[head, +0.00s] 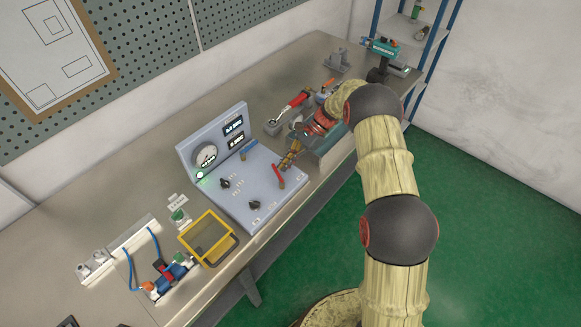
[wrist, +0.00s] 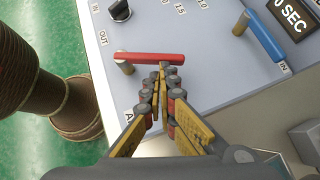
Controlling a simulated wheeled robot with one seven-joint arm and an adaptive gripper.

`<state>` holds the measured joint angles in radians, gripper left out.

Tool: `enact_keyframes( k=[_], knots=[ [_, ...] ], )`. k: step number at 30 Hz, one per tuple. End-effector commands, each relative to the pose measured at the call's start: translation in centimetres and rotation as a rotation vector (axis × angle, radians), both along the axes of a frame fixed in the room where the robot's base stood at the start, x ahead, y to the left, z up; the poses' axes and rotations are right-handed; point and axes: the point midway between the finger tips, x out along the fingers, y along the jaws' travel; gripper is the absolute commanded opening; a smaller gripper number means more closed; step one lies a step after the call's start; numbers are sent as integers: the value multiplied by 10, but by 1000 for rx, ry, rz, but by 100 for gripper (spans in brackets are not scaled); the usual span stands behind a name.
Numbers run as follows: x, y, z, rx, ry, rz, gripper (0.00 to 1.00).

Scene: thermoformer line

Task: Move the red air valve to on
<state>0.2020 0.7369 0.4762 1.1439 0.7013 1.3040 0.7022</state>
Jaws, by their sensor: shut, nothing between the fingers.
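The red air valve is a red bar handle (head: 278,176) on the sloped grey control panel (head: 262,220). In the wrist view the red handle (wrist: 150,58) lies across the picture, with a brass post under its left end. My gripper (head: 286,163) is shut and empty at the panel's right side, close to the handle. In the wrist view the fingertips (wrist: 163,70) meet at the handle's near edge, toward its right end. I cannot tell whether they touch it. The valve's lettering is partly hidden by my fingers.
A blue handle (wrist: 265,35) marked IN and a black knob (wrist: 119,11) are on the same panel. A gauge (head: 205,156) stands at its back. A yellow-framed box (head: 208,238) is to the left. A red-handled tool (head: 292,105) lies behind my gripper.

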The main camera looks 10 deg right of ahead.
Motion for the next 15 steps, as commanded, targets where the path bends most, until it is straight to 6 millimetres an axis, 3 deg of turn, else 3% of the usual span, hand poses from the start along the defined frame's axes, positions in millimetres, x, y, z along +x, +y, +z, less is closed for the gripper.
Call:
enact_keyframes(
  k=[9,15],
  knots=[
    [6,16,-1,0,-1,233,0],
    [6,21,0,1,-1,237,0]
  ],
)
